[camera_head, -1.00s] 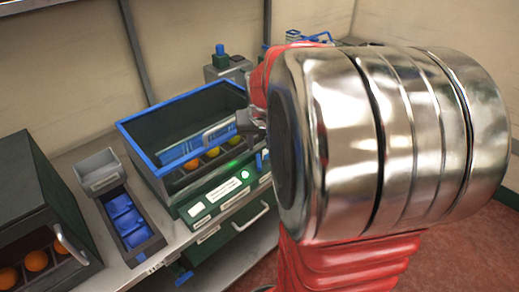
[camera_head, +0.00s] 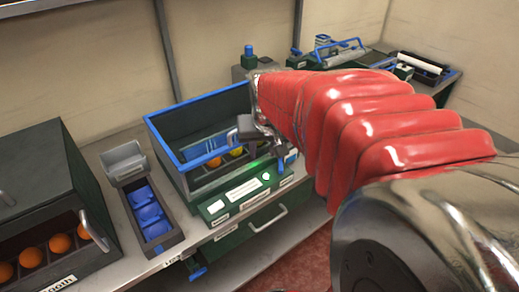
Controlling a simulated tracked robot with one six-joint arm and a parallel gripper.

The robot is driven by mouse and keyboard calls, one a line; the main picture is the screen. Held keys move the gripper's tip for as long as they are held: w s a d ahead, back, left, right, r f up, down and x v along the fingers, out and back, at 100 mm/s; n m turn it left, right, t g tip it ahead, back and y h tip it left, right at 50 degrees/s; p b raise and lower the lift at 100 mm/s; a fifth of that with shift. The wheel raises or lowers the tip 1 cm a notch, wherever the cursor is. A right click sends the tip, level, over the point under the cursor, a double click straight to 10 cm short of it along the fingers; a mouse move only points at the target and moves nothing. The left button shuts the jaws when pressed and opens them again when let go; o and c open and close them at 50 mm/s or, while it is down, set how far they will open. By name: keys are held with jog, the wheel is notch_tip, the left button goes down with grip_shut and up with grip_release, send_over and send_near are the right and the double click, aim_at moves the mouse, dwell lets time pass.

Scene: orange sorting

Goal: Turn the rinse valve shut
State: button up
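No part is legibly marked as the rinse valve. A blue handle (camera_head: 196,272) sits low under the counter's front edge, and a small blue part (camera_head: 291,157) shows at the right end of the green control panel (camera_head: 238,192). I cannot tell whether either is the valve. My gripper (camera_head: 262,143) is over the right front of the blue-rimmed bin (camera_head: 165,146). Its fingers look apart, with nothing seen between them. My red-sleeved arm hides part of the area behind it.
Oranges (camera_head: 60,243) sit in a dark cabinet (camera_head: 30,180) at left. A tray with blue pockets (camera_head: 148,212) stands beside it. A blue-knobbed box (camera_head: 248,62) is behind the bin. A drawer handle (camera_head: 268,219) juts out below the panel. Equipment (camera_head: 340,52) stands at the back right.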

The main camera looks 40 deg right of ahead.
jog(key=s+a+r+n+y, duration=0.1)
jog(key=s+a+n, duration=0.1)
jog(key=s+a, duration=0.4)
jog(key=s+a+r+n+t+y, duration=0.1)
jog(key=s+a+n, duration=0.2)
jog(key=a, duration=1)
jog(key=s, duration=0.2)
jog(key=shift+s+n, duration=0.3)
jog(key=shift+s, duration=0.05)
